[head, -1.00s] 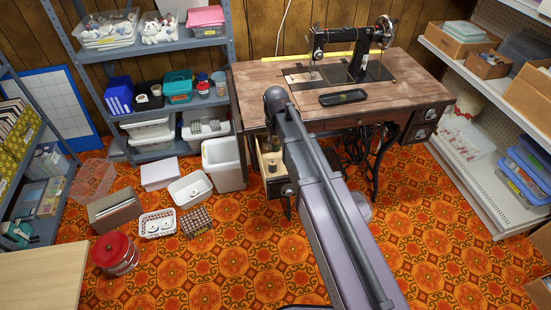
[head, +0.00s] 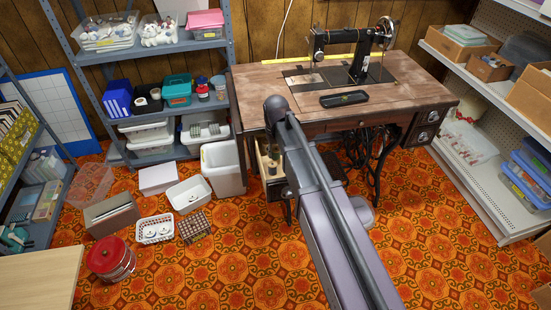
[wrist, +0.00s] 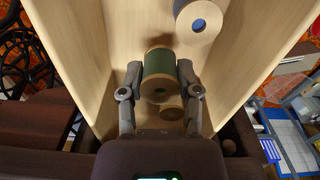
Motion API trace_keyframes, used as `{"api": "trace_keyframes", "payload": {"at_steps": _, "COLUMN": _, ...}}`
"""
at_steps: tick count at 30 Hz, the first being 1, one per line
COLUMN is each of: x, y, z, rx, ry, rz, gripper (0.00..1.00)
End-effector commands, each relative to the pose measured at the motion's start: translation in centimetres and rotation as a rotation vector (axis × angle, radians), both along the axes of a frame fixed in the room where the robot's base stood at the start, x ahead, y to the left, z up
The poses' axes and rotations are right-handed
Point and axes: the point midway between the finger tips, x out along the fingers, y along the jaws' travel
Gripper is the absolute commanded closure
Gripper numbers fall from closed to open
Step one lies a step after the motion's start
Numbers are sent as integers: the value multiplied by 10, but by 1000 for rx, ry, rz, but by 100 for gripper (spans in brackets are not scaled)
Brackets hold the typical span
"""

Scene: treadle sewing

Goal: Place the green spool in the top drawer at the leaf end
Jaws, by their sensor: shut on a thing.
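The green spool (wrist: 157,65) has pale wooden ends and sits between the two fingers of my gripper (wrist: 160,70) in the wrist view. The gripper is shut on it from both sides. Spool and fingers are inside the open, pale wooden drawer (wrist: 90,40). Whether the spool touches the drawer floor I cannot tell. In the head view the open drawer (head: 262,168) juts out at the left side of the sewing table (head: 400,95).
A white bin (head: 223,170) stands left of the drawer. The drawer walls are close on both sides of the gripper.

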Motion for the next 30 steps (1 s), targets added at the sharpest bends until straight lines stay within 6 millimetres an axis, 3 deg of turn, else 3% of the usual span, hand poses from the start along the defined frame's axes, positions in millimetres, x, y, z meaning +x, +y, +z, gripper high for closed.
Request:
{"api": "trace_keyframes", "payload": {"at_steps": 6, "x": 0, "y": 0, "z": -19, "rx": 0, "ry": 0, "rz": 0, "gripper": 80}}
{"api": "trace_keyframes", "payload": {"at_steps": 24, "x": 0, "y": 0, "z": -24, "rx": 0, "ry": 0, "rz": 0, "gripper": 80}}
{"api": "trace_keyframes", "payload": {"at_steps": 25, "x": 0, "y": 0, "z": -24, "rx": 0, "ry": 0, "rz": 0, "gripper": 53}}
{"api": "trace_keyframes", "payload": {"at_steps": 27, "x": 0, "y": 0, "z": -23, "rx": 0, "ry": 0, "rz": 0, "gripper": 32}}
{"api": "trace_keyframes", "payload": {"at_steps": 28, "x": 0, "y": 0, "z": -23, "rx": 0, "ry": 0, "rz": 0, "gripper": 23}}
{"api": "trace_keyframes", "payload": {"at_steps": 30, "x": 0, "y": 0, "z": -23, "rx": 0, "ry": 0, "rz": 0, "gripper": 22}}
